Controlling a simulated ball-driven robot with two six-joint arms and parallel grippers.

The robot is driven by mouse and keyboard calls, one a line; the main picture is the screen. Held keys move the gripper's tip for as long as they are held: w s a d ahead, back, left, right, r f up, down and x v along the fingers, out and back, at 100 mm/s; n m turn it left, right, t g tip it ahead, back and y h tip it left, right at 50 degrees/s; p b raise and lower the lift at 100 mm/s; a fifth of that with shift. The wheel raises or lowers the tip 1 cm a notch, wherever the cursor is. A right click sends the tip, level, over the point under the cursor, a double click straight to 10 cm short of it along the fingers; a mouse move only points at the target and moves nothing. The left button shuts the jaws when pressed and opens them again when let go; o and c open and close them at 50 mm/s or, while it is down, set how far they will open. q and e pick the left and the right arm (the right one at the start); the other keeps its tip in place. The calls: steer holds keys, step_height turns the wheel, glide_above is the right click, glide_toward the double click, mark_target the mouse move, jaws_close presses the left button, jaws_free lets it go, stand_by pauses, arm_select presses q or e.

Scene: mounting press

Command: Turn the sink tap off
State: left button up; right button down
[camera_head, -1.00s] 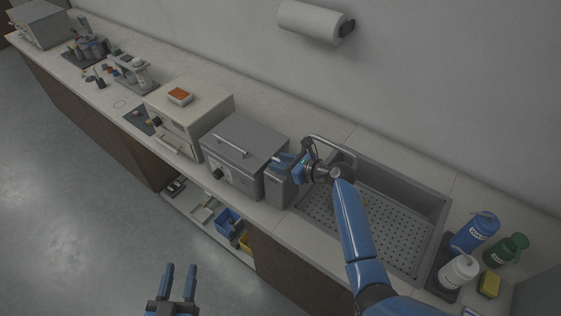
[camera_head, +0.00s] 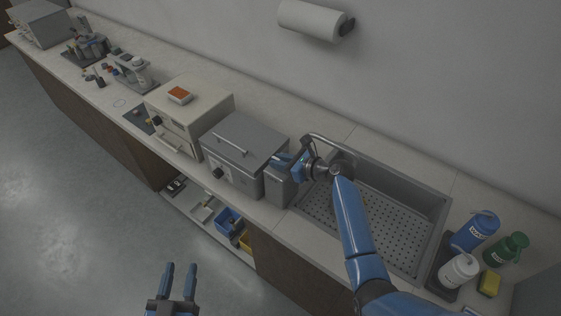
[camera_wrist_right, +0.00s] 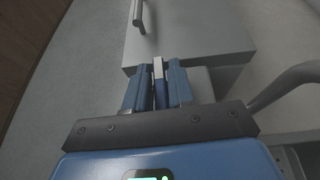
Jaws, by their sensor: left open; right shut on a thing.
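The tap's curved grey spout (camera_head: 328,143) arches over the back left of the sink (camera_head: 425,190); in the right wrist view the spout (camera_wrist_right: 285,84) shows at the right. My right gripper (camera_head: 281,159) is beside the tap, at the sink's left end, near the grey lidded box. In the right wrist view my right gripper (camera_wrist_right: 158,72) is closed around a thin upright bar, pale at its top (camera_wrist_right: 158,68), which looks like the tap lever. Its base is hidden. My left gripper (camera_head: 181,268) is open and empty over the floor. I cannot make out any water.
The grey lidded box (camera_head: 243,146) stands close left of the tap, with a cream appliance (camera_head: 190,108) beyond it. Wash bottles (camera_head: 476,232) and a yellow sponge (camera_head: 489,284) stand right of the sink. A paper roll (camera_head: 312,21) hangs on the wall.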

steer(key=shift+w+f+n+g+y+b, duration=0.1)
steer(key=shift+n+g+y+b, duration=0.5)
steer(key=shift+n+g, duration=0.55)
steer(key=shift+n+g+y+b, duration=0.5)
steer(key=shift+n+g+b, duration=0.4)
steer(key=shift+n+g, duration=0.8)
steer(key=shift+g, duration=0.25)
steer(key=c, duration=1.1)
jaws_free()
steer(key=shift+o, duration=0.2)
steer(key=shift+r, duration=0.2)
step_height(320, 180, up, 20)
steer(key=b, duration=0.2)
